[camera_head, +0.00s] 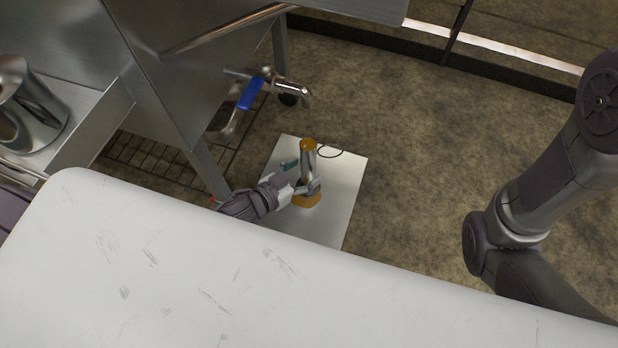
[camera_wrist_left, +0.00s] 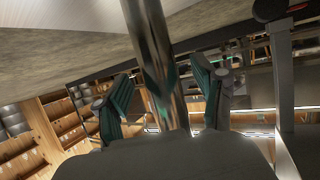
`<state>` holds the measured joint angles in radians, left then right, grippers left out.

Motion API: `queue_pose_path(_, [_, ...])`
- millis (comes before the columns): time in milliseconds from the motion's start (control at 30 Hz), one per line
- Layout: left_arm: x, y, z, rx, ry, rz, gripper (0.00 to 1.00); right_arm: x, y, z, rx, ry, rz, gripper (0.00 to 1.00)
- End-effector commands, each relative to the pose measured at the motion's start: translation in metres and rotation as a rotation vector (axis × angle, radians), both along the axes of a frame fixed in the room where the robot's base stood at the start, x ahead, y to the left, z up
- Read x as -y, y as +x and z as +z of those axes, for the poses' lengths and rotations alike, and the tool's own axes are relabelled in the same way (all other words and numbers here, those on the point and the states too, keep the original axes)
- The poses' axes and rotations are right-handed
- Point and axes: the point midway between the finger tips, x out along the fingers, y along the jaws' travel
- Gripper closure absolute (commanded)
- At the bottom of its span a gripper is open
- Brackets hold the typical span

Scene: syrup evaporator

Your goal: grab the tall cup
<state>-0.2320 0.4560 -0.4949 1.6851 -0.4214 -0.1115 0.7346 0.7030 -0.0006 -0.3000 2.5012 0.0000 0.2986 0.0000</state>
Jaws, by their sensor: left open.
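The tall cup (camera_head: 309,160) is a slim, shiny metal cylinder with amber at its top and around its foot. It stands on a pale square metal plate (camera_head: 346,190) low near the floor, in the middle of the head view. My left gripper (camera_head: 301,177) is at the cup's side, with its fingers open on either side of it. In the left wrist view the cup (camera_wrist_left: 152,50) rises between the two teal-padded fingers (camera_wrist_left: 162,78), with gaps showing beside it. Whether either finger touches it is unclear. My right gripper is out of view; only the right arm shows.
A spigot with a blue handle (camera_head: 250,94) sticks out from the steel evaporator (camera_head: 180,80) behind the cup. A metal pitcher (camera_head: 35,105) stands on a shelf at left. Open floor (camera_head: 420,150) lies right of the plate. My white base fills the front.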

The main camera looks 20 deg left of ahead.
Motion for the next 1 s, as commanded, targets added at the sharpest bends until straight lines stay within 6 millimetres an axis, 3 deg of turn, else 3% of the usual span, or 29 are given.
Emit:
queue_pose_path(33, [0.004, 0.007, -0.008, 0.005, 0.002, -0.002, 0.31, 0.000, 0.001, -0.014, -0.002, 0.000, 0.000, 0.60])
queue_pose_path(133, [0.008, 0.017, -0.011, 0.004, 0.001, -0.001, 0.31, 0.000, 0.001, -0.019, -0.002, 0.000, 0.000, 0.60])
queue_pose_path(433, [0.010, 0.021, -0.010, -0.001, 0.001, 0.000, 0.31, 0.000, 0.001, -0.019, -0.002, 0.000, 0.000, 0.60])
queue_pose_path(867, [0.010, 0.021, -0.010, 0.000, 0.001, 0.000, 1.00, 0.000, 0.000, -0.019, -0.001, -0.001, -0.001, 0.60])
queue_pose_path(1000, [0.010, 0.020, -0.010, 0.000, 0.001, 0.000, 1.00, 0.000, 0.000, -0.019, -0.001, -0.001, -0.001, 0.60])
